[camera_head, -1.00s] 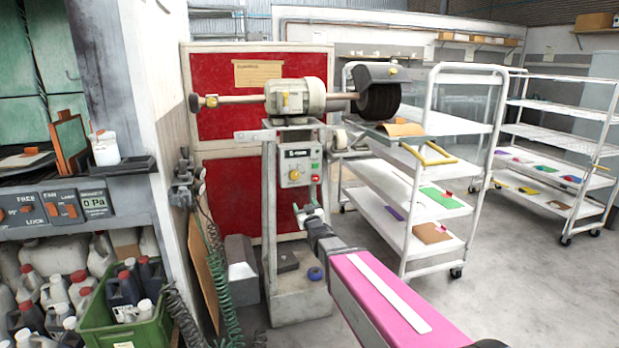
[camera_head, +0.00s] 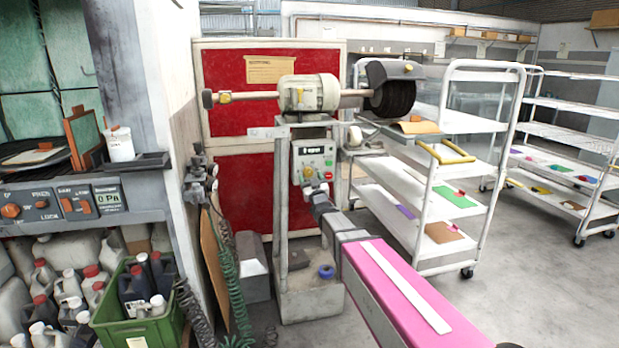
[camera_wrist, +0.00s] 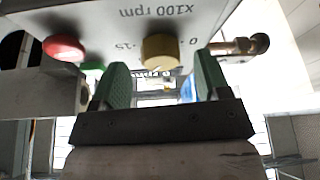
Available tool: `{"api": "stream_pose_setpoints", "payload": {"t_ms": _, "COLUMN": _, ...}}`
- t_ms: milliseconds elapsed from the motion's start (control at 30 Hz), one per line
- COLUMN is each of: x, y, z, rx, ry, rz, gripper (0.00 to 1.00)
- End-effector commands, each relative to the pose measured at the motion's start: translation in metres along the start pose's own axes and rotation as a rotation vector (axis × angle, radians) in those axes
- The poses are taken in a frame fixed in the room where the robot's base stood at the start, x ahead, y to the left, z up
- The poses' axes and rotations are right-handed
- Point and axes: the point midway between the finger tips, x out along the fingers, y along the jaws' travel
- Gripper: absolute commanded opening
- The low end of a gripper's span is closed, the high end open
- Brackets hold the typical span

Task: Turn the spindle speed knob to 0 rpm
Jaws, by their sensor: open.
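The spindle speed knob is a dull yellow cylinder (camera_wrist: 160,50) on a pale control panel (camera_wrist: 110,18) in the wrist view. The panel print appears upside down: "x100 rpm", with "15" and "0" marks either side of the knob. The knob's pointer is not clear. My gripper (camera_wrist: 160,66) is open, its two green fingers on either side of the knob's line; contact cannot be told. In the head view the knob (camera_head: 307,172) shows small and orange-yellow on the control box (camera_head: 313,152), with my gripper (camera_head: 312,190) just below it.
In the wrist view a red button (camera_wrist: 64,48) and a green button (camera_wrist: 93,65) lie left of the knob. A metal rod with a dark round end (camera_wrist: 258,44) is to the right. White shelf carts (camera_head: 455,75) stand right of the buffing machine (camera_head: 310,92).

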Motion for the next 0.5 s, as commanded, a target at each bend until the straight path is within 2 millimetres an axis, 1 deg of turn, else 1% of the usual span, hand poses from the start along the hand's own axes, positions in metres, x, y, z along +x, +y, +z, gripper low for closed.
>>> {"api": "stream_pose_setpoints", "payload": {"t_ms": 33, "x": 0.0091, "y": 0.0, "z": 0.0013, "rx": 0.0, "ry": 0.001, "rz": 0.0, "gripper": 0.69}}
{"api": "stream_pose_setpoints", "payload": {"t_ms": 133, "x": 0.0162, "y": -0.0001, "z": 0.001, "rx": 0.0, "ry": 0.0, "rz": 0.0, "gripper": 0.69}}
{"api": "stream_pose_setpoints", "payload": {"t_ms": 433, "x": 0.0178, "y": -0.0002, "z": 0.0002, "rx": 0.0, "ry": -0.001, "rz": 0.0, "gripper": 0.69}}
{"api": "stream_pose_setpoints", "payload": {"t_ms": 467, "x": 0.0178, "y": -0.0002, "z": 0.0002, "rx": 0.0, "ry": -0.001, "rz": 0.0, "gripper": 0.59}}
{"api": "stream_pose_setpoints", "payload": {"t_ms": 500, "x": 0.0177, "y": -0.0002, "z": 0.0002, "rx": 0.0, "ry": -0.001, "rz": 0.0, "gripper": 0.46}}
